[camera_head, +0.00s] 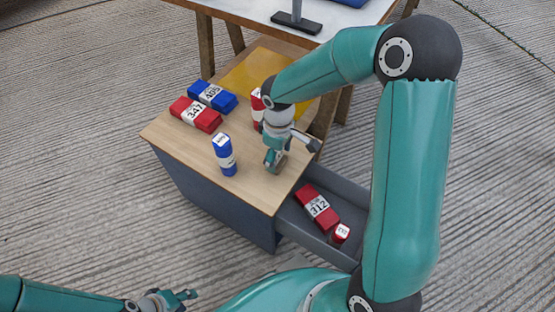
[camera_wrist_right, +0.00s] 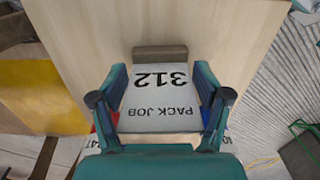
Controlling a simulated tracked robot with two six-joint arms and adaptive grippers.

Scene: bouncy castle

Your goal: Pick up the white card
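The white card (camera_wrist_right: 158,92) reads "312 PACK JOB" upside down in the right wrist view. Its far end is at a grey-brown block (camera_wrist_right: 160,52) on the wooden cabinet top. My right gripper (camera_wrist_right: 160,72) is open, with one finger on each side of the card; I cannot tell whether either finger touches it. In the head view my right gripper (camera_head: 285,150) is low over the right part of the cabinet top and largely hides the card. My left gripper (camera_head: 182,299) looks open and empty, at the bottom left, away from the cabinet.
The cabinet top (camera_head: 255,188) bears red boxes (camera_head: 195,114), a blue box (camera_head: 212,97) and an upright blue box (camera_head: 224,155). Another red item (camera_head: 257,106) stands behind my right gripper. The open drawer (camera_head: 345,259) holds a red "312" box (camera_head: 317,208) and a smaller red item (camera_head: 339,234).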

